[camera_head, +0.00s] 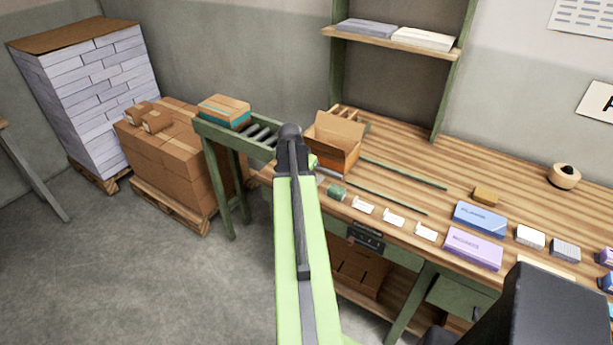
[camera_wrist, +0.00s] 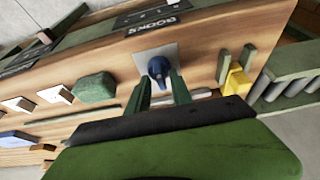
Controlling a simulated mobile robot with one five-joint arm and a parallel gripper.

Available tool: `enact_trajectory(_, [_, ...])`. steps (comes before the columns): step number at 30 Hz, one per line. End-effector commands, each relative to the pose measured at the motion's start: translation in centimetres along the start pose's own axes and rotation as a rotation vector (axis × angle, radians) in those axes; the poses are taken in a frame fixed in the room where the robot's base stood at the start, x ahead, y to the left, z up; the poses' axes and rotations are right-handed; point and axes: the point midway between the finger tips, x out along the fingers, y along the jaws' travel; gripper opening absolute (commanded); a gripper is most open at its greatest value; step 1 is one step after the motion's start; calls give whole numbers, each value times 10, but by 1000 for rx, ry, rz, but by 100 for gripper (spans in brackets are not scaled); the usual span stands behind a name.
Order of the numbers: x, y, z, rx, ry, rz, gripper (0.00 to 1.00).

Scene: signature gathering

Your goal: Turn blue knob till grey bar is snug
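In the wrist view, the blue knob (camera_wrist: 158,68) stands on a pale grey plate (camera_wrist: 142,60) on the wooden bench top. My gripper (camera_wrist: 161,82) is open, with its two green fingers apart and their tips on either side of the knob's near end. I cannot tell whether either finger touches the knob. A light grey bar (camera_wrist: 200,94) lies just behind the fingers, partly hidden by them. I cannot tell whether it presses against anything. In the head view, my arm hides the knob and most of the gripper.
A green block (camera_wrist: 95,88) and a yellow piece (camera_wrist: 236,80) flank the knob. An open cardboard box (camera_head: 337,142) stands on the bench behind my arm. White cards (camera_head: 393,217) and blue and purple boxes (camera_head: 473,248) lie to the right. A roller conveyor (camera_head: 262,134) is left.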

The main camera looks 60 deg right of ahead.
Motion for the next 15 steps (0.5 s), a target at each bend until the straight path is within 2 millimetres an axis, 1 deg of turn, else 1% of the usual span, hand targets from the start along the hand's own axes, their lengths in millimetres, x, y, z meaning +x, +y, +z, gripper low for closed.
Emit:
enact_trajectory(10, [-1, -1, 0, -1, 1, -1, 33])
enact_trajectory(13, [-7, 0, -1, -2, 2, -2, 33])
enact_trajectory(15, [-15, 0, -2, -2, 2, -2, 33])
